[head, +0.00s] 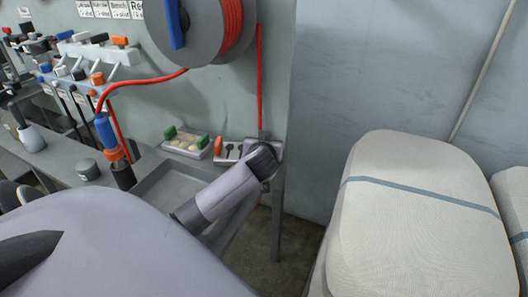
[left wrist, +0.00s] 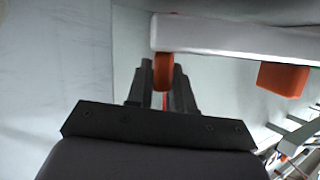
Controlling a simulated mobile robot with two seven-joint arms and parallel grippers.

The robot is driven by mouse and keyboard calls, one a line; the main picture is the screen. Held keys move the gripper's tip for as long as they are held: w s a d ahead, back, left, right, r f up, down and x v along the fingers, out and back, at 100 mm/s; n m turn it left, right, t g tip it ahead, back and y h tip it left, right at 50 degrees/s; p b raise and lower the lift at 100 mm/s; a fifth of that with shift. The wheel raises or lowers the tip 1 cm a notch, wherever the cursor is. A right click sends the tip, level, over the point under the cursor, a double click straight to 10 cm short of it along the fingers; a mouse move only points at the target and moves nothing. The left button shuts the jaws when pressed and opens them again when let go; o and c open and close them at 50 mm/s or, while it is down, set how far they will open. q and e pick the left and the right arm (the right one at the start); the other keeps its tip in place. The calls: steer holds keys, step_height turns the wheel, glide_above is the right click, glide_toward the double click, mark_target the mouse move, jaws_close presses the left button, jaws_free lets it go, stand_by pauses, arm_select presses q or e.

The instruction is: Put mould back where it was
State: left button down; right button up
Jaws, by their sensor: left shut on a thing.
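A pale mould (head: 234,151) with dark spoon-shaped hollows and orange handles is at the right end of the bench in the head view. My left gripper (head: 264,139) is at its right end. In the left wrist view, the left gripper (left wrist: 163,72) is shut on one orange handle (left wrist: 162,62) of the mould (left wrist: 235,37). The other orange handle (left wrist: 283,78) is free. Whether the mould touches the surface below is not clear. A similar mould with green handles (head: 186,143) lies just left of it. My right gripper is not in view.
A grey tray-like bench top (head: 160,186) lies below the moulds. A hose reel (head: 205,30) with red hose hangs above. A blue-and-orange tool (head: 108,135) stands left. A large pale wrapped stack (head: 420,220) stands right, with a floor gap between.

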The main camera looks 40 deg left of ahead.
arm_select(q)
steer(key=shift+f, duration=1.2)
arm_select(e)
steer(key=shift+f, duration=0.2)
arm_select(q)
steer(key=c, duration=1)
jaws_free()
steer(key=shift+f, duration=0.2)
steer(key=shift+s+d+r, duration=0.25)
steer(key=shift+s+d, duration=0.05)
steer(key=p+v, duration=0.1)
steer(key=v, duration=1)
steer(key=s+d+f+m+h, duration=0.9)
steer(key=s+d+f+h, duration=0.2)
steer(key=s+d+f, duration=0.5)
steer(key=d+f, duration=0.2)
steer(key=d, duration=0.1)
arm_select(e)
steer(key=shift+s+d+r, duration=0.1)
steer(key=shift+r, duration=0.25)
